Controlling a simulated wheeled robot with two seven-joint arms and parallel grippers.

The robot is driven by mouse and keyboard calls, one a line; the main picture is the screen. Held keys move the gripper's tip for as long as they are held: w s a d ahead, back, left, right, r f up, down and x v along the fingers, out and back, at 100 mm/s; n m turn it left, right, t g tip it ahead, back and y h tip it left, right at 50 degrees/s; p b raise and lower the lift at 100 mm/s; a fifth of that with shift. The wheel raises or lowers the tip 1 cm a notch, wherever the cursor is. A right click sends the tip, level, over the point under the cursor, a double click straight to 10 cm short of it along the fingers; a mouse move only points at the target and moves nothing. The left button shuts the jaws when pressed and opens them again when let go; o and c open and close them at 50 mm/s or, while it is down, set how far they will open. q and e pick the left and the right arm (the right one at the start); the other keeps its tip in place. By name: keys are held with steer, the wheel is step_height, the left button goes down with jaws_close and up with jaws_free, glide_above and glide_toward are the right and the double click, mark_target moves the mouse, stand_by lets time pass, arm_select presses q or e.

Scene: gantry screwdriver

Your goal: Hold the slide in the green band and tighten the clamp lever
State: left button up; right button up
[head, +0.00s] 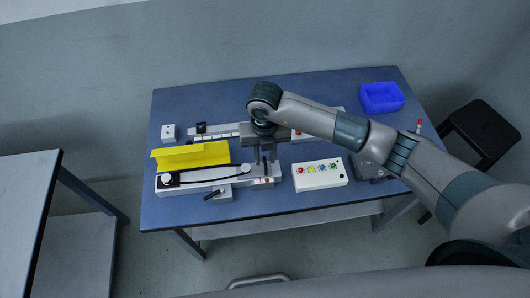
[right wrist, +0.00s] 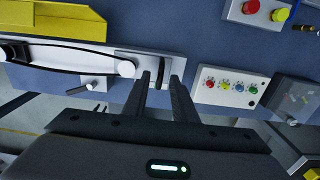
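My right gripper (head: 266,160) points down over the right end of the front rail (head: 205,178). In the right wrist view its two fingers (right wrist: 166,78) stand apart, with a narrow dark upright part (right wrist: 163,72) at the rail's end seen between their tips; contact cannot be told. A small lever with a dark grip (head: 213,195) sticks out at the rail's front; it also shows in the right wrist view (right wrist: 88,87) and looks like the clamp lever. I cannot clearly make out the slide or a green band. My left gripper is out of view.
A yellow angled cover (head: 190,156) stands behind the front rail. A white box with coloured buttons (head: 320,174) and a dark gauge box (head: 367,168) lie to the right. A blue bin (head: 381,98) is at the back right. The blue table's front strip (head: 240,208) is clear.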

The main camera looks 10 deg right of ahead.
steer(key=shift+f+b, duration=0.35)
steer(key=shift+f, duration=0.45)
jaws_close()
stand_by(1.5)
